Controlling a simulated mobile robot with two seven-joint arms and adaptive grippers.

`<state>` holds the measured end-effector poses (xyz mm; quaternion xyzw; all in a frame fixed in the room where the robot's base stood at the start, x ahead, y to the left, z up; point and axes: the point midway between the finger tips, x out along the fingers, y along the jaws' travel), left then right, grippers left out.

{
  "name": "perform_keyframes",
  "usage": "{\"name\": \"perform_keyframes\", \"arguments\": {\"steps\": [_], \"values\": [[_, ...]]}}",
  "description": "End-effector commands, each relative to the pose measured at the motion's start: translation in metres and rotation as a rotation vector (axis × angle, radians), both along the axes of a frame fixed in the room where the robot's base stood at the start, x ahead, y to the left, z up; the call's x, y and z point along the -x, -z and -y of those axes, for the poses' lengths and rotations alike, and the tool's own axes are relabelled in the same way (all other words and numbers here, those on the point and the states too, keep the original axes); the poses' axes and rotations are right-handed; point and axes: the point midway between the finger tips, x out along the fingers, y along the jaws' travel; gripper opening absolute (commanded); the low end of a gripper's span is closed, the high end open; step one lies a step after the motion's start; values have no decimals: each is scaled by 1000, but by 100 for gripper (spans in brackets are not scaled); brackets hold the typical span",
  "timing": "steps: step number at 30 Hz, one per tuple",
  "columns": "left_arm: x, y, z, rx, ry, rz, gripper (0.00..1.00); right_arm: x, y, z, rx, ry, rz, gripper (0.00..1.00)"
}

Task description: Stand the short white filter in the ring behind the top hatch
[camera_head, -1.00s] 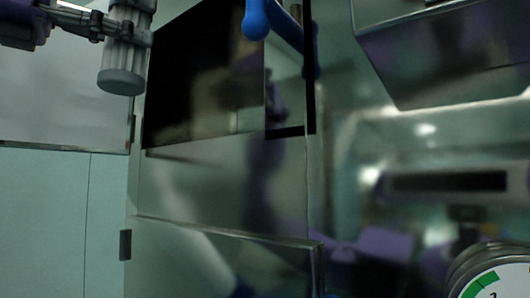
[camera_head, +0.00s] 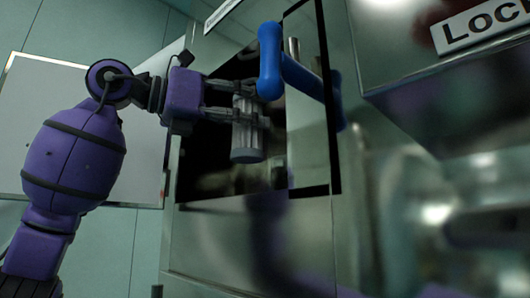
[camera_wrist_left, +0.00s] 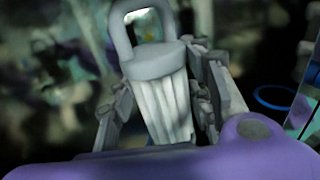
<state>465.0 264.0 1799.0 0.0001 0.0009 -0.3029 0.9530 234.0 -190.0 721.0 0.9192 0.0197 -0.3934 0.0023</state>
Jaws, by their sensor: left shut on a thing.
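The short white filter (camera_head: 246,135) is a pale, ribbed cylinder with a grey cap at its lower end. My left gripper (camera_head: 237,115) is shut around its side and holds it roughly upright in front of the dark hatch opening (camera_head: 215,170). In the left wrist view the filter (camera_wrist_left: 165,105) sits between the two fingers, with a loop handle on its top. The hatch door (camera_head: 308,130) stands open on the right of the opening, with a blue handle (camera_head: 270,60). My right gripper is not in view.
A steel cabinet with a lock label (camera_head: 490,25) juts out at the upper right. A whiteboard-like panel (camera_head: 60,110) is on the wall at left. A blue ring-shaped outline (camera_wrist_left: 272,97) shows at right in the left wrist view.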

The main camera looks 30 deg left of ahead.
Motion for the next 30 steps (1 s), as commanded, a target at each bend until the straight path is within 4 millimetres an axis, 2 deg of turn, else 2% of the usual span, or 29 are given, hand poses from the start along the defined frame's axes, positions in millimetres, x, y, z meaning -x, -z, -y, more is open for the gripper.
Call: {"name": "perform_keyframes", "arguments": {"steps": [5, 7, 10, 17, 24, 30], "values": [[-36, -3, 15, 3, 3, 3, 11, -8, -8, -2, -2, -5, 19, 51], [-46, 1, 17, 1, 1, 3, 11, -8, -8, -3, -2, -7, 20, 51], [-47, 19, 16, -1, -2, 0, 11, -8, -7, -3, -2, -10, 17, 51], [-46, 36, 15, 1, -1, 2, 11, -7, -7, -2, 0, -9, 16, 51], [-46, 65, 16, -1, 0, -1, 11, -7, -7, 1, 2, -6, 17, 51], [-48, 69, 17, 1, -1, 4, 11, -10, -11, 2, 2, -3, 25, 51]]}}
